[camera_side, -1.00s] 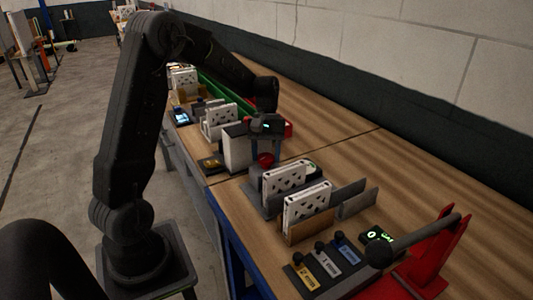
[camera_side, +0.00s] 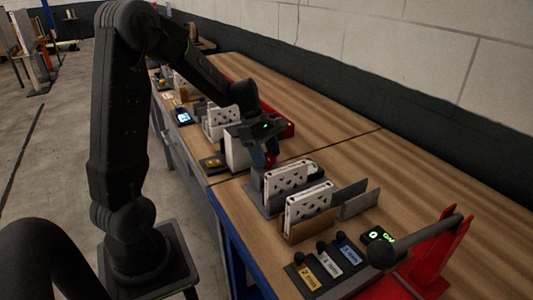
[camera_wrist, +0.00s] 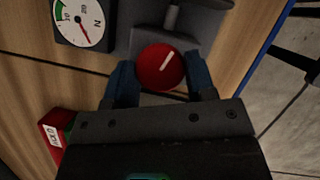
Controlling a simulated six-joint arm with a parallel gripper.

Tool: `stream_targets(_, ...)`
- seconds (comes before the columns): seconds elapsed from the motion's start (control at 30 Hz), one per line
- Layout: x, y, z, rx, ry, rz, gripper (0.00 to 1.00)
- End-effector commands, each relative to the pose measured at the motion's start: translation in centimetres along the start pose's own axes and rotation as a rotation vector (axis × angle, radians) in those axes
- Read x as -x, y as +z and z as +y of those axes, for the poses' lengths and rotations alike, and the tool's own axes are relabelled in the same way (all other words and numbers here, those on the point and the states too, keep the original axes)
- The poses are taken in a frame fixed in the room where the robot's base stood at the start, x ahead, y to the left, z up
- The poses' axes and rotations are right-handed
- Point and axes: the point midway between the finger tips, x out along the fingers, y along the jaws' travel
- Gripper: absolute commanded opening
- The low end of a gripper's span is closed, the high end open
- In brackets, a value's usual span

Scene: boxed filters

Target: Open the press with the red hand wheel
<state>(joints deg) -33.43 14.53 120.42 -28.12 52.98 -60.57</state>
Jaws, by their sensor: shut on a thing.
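The red hand wheel (camera_wrist: 160,66) is a round knob with a pale line across its face. It sits at the end of the dark grey press (camera_wrist: 190,18), whose rod shows beyond the wheel. My gripper (camera_wrist: 161,75) has its two blue fingers on opposite sides of the wheel and is shut on it. In the side view my gripper (camera_side: 262,152) is tilted over the wheel, which is mostly hidden there. A round dial (camera_wrist: 84,20) marked N, with a green band and a needle, lies beside the press. How far the press is open cannot be told.
White patterned filter panels (camera_side: 306,207) stand near the press. A pale block (camera_side: 236,155) is close behind my gripper. A red stand with a lever (camera_side: 430,260) and several labelled knobs (camera_side: 325,262) are at the front.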

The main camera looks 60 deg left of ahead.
Motion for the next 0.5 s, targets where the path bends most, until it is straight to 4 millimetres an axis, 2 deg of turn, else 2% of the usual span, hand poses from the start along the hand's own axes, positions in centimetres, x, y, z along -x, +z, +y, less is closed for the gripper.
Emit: stream_targets(0.5, 0.02, 0.07, -0.26, 0.452, 0.190, 0.000, 0.27)
